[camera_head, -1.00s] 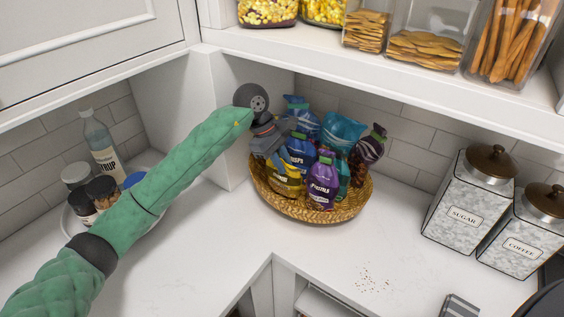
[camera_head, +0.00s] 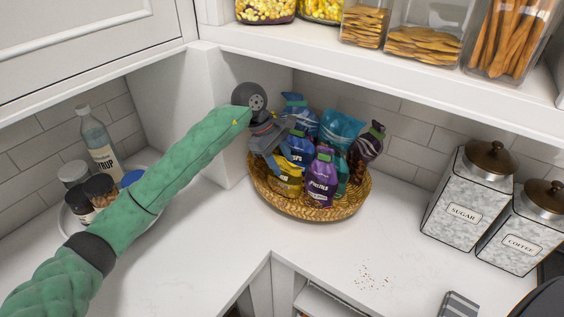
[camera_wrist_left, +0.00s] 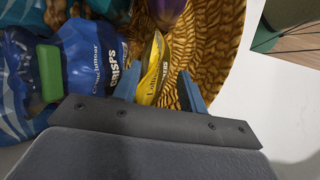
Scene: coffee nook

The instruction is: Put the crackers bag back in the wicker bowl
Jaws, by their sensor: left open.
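The yellow crackers bag (camera_head: 287,184) stands at the left front inside the wicker bowl (camera_head: 312,213), among several blue, teal and purple snack bags. My left gripper (camera_head: 277,150) is over the bowl's left side, just above the yellow bag. In the left wrist view the yellow bag (camera_wrist_left: 153,70) shows edge-on between the spread fingers of my open left gripper (camera_wrist_left: 158,90), against the woven bowl wall (camera_wrist_left: 215,45). A blue crisps bag (camera_wrist_left: 85,70) lies close to the left of the fingers. I cannot tell whether a finger touches either bag. My right gripper does not show.
A syrup bottle (camera_head: 98,140) and jars stand on a round tray at the left, beside my arm. Sugar (camera_head: 467,205) and coffee (camera_head: 522,235) canisters stand at the right. A shelf (camera_head: 400,77) overhangs the bowl.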

